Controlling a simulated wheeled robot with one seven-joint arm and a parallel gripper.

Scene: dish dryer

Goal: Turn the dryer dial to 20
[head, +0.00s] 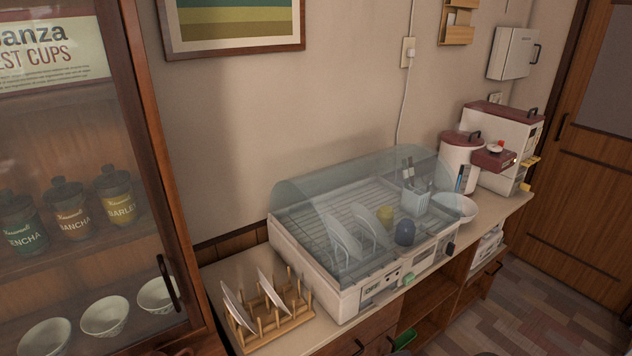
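The dish dryer (301,262) stands on the counter, a white box with a clear domed cover (320,190) that is down over its rack. A dark round knob (450,248) sits at the right end of its front panel, and it appears to be the dial. Its pointer and numbers are too small to read. Nearer the left end of the panel are an "OFF" label (373,291) and a small green control (408,279). My gripper is not in view.
White plates (342,236), a yellow cup (385,213) and a blue cup (405,232) are inside the dryer. A wooden plate rack (268,318) stands left of it, a white bowl (462,206) right. A glass-fronted cabinet (165,160) rises at left. Floor (535,310) is clear at lower right.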

